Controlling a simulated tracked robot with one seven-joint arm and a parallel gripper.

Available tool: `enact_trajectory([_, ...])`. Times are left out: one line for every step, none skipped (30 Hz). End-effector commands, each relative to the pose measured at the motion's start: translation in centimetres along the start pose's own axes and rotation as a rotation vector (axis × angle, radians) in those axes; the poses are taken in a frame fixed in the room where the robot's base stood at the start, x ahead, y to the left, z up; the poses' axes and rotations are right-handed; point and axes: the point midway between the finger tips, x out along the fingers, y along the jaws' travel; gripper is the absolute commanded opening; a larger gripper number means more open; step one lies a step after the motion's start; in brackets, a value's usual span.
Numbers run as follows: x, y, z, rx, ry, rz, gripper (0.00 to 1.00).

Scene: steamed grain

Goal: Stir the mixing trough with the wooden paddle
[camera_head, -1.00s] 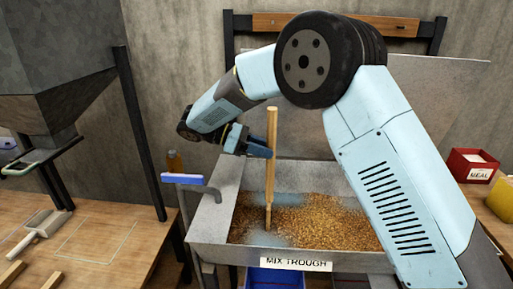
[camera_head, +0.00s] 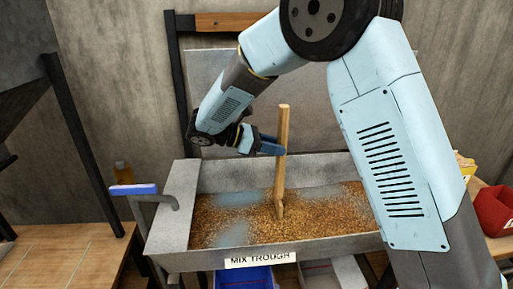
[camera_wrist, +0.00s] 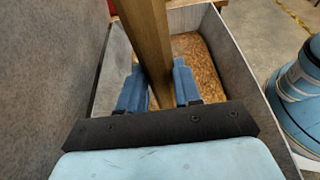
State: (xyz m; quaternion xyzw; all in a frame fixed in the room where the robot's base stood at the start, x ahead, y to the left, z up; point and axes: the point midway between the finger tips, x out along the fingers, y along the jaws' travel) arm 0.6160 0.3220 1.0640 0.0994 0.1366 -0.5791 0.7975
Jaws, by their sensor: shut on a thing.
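The wooden paddle (camera_head: 282,150) stands nearly upright, its lower end in the grain (camera_head: 315,208) of the mixing trough (camera_head: 176,205). My gripper (camera_head: 274,147) is shut on the paddle's shaft above the trough. In the wrist view the shaft (camera_wrist: 148,40) runs between the two blue fingers (camera_wrist: 155,88), with the trough's grey wall (camera_wrist: 240,62) and brown grain (camera_wrist: 198,62) below. The grain has pale bluish-grey patches, at the left and behind the paddle. The paddle's lowest part is hidden in the grain. My arm covers the trough's right end.
A blue bin (camera_head: 243,278) sits below the trough. A red container (camera_head: 494,208) stands at the right. A tiled wooden table (camera_head: 60,262) lies at the left.

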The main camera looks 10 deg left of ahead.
Motion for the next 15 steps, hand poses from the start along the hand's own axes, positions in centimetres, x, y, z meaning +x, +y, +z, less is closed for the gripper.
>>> enact_trajectory([0.9,0.0,0.4,0.001,-0.001,-0.002,0.0])
enact_trajectory([1.5,0.0,0.6,0.001,-0.001,-0.003,0.0])
enact_trajectory([2.1,0.0,0.8,0.001,-0.001,-0.003,0.0])
enact_trajectory([2.6,0.0,1.0,0.001,-0.001,-0.003,0.0])
enact_trajectory([3.0,0.0,1.1,0.001,0.0,-0.002,0.0])
enact_trajectory([3.7,-0.1,1.4,0.0,-0.001,-0.002,0.0])
enact_trajectory([4.2,0.0,1.6,0.0,-0.001,-0.003,0.0])
enact_trajectory([4.7,0.0,1.7,0.001,-0.001,-0.003,0.0])
enact_trajectory([5.4,0.0,1.9,0.001,0.0,-0.002,0.0])
enact_trajectory([5.9,-0.1,2.1,0.001,0.0,-0.003,0.0])
enact_trajectory([6.4,-0.1,2.3,0.001,-0.001,-0.003,0.0])
enact_trajectory([7.1,0.0,2.6,0.001,-0.001,-0.003,0.0])
enact_trajectory([7.6,0.0,2.7,0.001,-0.001,-0.003,0.0])
enact_trajectory([8.1,0.0,2.9,0.001,-0.001,-0.003,0.0])
enact_trajectory([8.7,0.0,3.1,0.001,-0.001,-0.003,0.0])
